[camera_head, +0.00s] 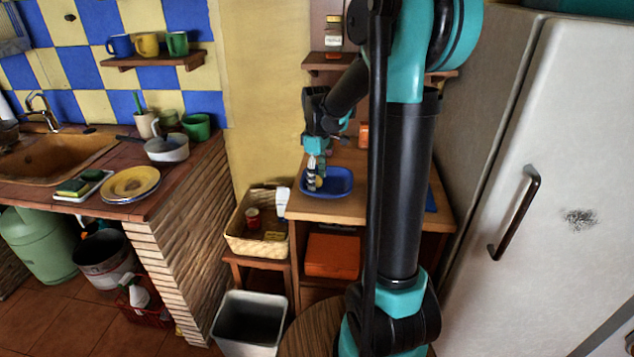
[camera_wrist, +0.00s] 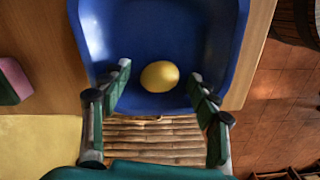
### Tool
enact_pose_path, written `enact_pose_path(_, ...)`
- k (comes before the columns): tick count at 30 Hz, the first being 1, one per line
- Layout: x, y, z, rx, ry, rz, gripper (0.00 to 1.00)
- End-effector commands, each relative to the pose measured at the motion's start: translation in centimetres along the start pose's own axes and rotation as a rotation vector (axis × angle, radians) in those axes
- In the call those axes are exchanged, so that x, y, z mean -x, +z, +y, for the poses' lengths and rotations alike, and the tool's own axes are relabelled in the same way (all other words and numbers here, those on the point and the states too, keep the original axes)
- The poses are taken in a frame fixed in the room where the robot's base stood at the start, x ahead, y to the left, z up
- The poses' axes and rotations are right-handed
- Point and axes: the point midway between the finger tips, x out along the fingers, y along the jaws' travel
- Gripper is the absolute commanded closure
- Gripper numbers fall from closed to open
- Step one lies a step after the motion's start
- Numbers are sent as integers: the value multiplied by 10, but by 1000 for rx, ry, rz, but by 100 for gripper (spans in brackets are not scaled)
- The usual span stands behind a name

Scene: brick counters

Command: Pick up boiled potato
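The boiled potato (camera_wrist: 159,76) is a smooth yellow oval lying in a blue tray (camera_wrist: 110,28), near the tray edge closest to my gripper in the wrist view. The same blue tray (camera_head: 341,184) sits on the wooden counter in the head view, where the potato is mostly hidden by my gripper. My gripper (camera_wrist: 160,85) is open in the wrist view, with one finger on each side of the potato and a gap to it on both sides. In the head view my gripper (camera_head: 316,178) points down over the tray's left part.
A woven basket (camera_head: 243,242) with small items stands left of the wooden counter (camera_head: 317,207). A white fridge (camera_head: 540,190) is on the right. A pink and green item (camera_wrist: 12,80) lies left of the tray in the wrist view.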

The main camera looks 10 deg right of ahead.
Motion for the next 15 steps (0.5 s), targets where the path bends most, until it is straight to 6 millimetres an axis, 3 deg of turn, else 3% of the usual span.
enact_pose_path(1,0,0,0,0,0,0,45)
enact_pose_path(12,0,0,0,0,0,0,90)
enact_pose_path(15,0,0,0,0,0,0,90)
